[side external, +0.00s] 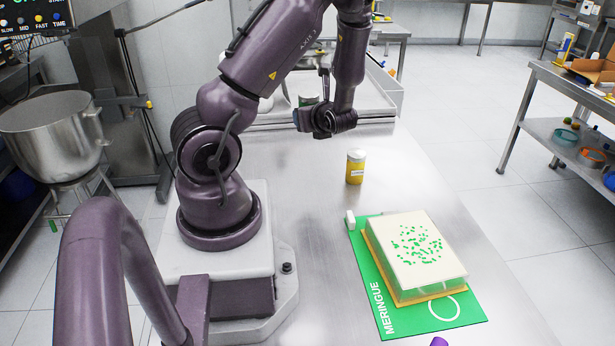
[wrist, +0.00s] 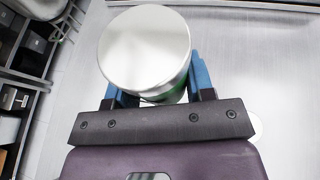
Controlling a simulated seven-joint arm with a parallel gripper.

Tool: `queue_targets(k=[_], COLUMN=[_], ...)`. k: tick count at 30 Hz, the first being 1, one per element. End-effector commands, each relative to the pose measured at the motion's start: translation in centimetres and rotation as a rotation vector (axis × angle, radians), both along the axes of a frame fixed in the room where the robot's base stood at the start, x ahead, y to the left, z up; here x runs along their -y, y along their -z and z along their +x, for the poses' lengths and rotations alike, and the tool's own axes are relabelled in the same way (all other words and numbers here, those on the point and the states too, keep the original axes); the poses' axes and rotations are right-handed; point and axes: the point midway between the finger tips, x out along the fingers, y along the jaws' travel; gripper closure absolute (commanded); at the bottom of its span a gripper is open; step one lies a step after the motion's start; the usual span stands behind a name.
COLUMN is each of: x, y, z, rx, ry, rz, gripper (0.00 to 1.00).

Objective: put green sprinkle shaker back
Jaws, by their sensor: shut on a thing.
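The green sprinkle shaker (wrist: 145,48) shows its round silver lid in the wrist view, with a strip of green body below it. My gripper (wrist: 160,88) is shut on it, with one blue finger on each side. In the side external view, my gripper (side external: 304,116) is at the far part of the steel table, above its surface. The shaker (side external: 308,99) shows only partly there, behind the gripper. Whether its base touches anything is hidden.
A yellow shaker (side external: 355,168) stands on the steel table (side external: 300,190). A steel bowl (side external: 55,135) is at left.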

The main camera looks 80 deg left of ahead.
Motion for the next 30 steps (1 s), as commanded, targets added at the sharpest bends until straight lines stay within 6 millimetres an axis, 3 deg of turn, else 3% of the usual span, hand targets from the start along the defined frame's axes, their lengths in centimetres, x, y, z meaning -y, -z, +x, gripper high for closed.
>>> queue_targets(k=[1, 30], x=[-0.5, -0.2], y=[0.2, 12.8], z=[-0.7, -0.4], rx=[0.0, -0.002], ry=[-0.027, -0.012], rz=[0.0, -0.001], gripper=[0.76, 0.76])
